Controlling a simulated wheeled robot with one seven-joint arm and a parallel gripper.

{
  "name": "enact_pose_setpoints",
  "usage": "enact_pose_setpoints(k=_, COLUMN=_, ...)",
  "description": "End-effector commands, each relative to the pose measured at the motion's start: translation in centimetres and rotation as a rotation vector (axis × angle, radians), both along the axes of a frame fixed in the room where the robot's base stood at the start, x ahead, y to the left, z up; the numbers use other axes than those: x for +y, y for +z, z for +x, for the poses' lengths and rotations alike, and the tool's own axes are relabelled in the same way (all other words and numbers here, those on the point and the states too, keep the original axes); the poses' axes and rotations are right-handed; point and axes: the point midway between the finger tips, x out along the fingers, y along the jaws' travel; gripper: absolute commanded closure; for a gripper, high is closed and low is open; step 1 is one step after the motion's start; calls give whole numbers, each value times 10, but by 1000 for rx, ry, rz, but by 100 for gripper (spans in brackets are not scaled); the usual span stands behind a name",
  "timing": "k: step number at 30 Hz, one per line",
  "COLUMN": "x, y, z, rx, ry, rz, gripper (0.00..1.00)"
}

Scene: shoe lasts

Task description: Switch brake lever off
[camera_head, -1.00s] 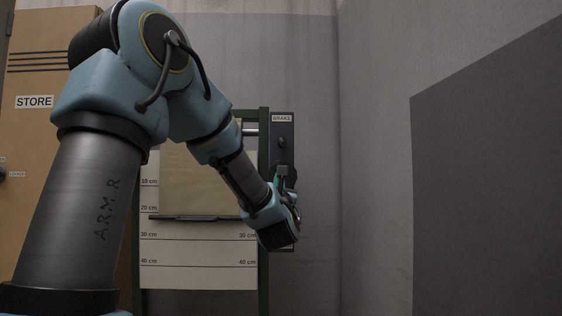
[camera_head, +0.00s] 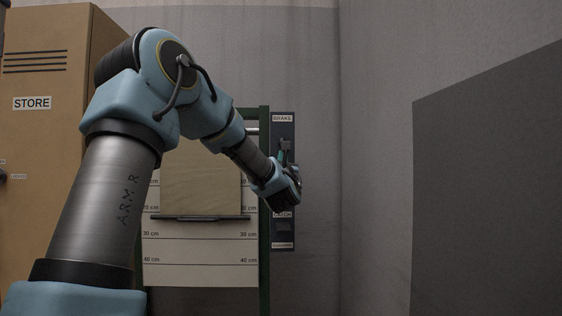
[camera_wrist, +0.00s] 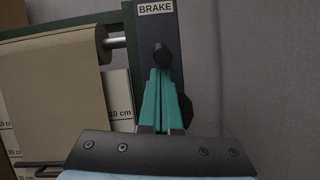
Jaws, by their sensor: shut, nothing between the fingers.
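The brake panel (camera_head: 283,133) is a dark blue upright strip on the wall, labelled BRAKE. In the wrist view, the brake lever's black knob (camera_wrist: 162,54) stands on the panel (camera_wrist: 146,35) below the label. My gripper (camera_wrist: 160,74) has teal fingers that are shut and empty. Their tips lie just under the knob in the picture; I cannot tell whether they touch it. In the head view my gripper (camera_head: 283,153) is in front of the upper panel and hides the lever there.
A green-framed board with a scale (camera_head: 200,250) and a hanging brown sheet (camera_head: 200,187) stands left of the panel. A dark round part (camera_wrist: 186,108) shows right of my fingers. A STORE cabinet (camera_head: 45,140) is at left, a grey slab (camera_head: 490,200) at right.

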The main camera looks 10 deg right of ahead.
Motion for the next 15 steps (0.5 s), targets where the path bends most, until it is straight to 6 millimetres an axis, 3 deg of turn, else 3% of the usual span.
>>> enact_pose_setpoints(k=15, x=0, y=7, z=-2, rx=28, ry=0, rz=5, gripper=100)
